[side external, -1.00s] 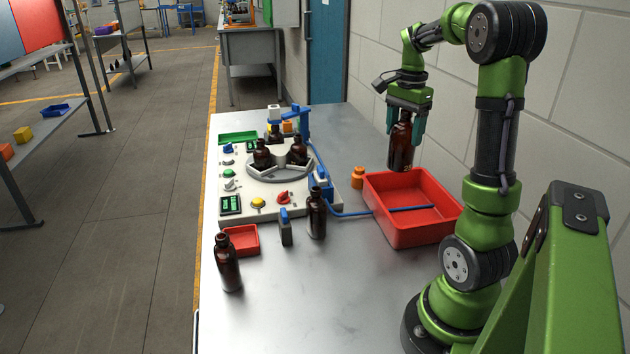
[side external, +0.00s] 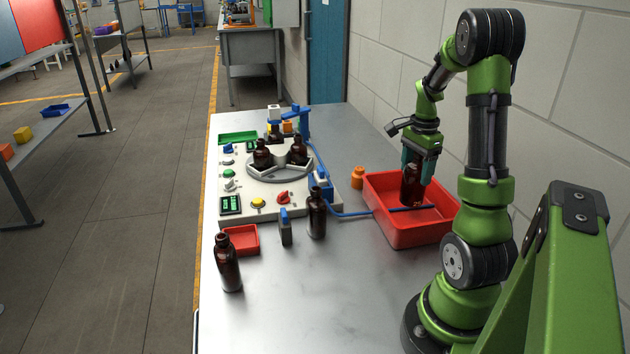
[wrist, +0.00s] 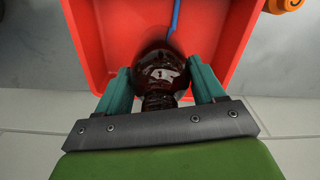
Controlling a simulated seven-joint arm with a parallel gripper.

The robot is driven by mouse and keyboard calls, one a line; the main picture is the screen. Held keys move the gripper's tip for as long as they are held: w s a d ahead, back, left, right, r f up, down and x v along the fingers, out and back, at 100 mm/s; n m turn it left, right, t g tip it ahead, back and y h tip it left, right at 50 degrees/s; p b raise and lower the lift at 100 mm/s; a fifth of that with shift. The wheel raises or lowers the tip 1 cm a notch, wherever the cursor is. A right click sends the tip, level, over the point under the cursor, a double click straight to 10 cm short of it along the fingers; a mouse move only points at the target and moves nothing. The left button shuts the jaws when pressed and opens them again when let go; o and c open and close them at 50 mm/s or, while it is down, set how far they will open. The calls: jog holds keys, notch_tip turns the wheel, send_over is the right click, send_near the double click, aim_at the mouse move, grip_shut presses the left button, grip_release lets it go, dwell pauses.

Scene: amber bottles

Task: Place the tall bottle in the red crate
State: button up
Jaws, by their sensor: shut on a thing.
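My gripper (side external: 418,170) is shut on a dark amber bottle (side external: 411,186), which hangs upright inside the outline of the red crate (side external: 408,239). In the wrist view the bottle (wrist: 160,72) sits between the two teal fingers, with its neck toward me and a "1" on its shoulder. The red crate (wrist: 92,50) lies below it there. I cannot tell whether the bottle's base touches the crate floor. A blue tube or rod reaches into the crate (side external: 385,211).
Other amber bottles stand at the front left (side external: 228,265), beside the machine (side external: 317,215) and on its round turntable (side external: 280,168). A small orange bottle (side external: 357,178) is close to the crate's far left corner. A small red tray (side external: 241,240) is at left. The front middle of the table is clear.

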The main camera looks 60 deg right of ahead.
aim_at(414, 182)
jog(key=shift+f, duration=2.1)
jog(key=o, duration=1.2)
jog(key=shift+f, duration=0.15)
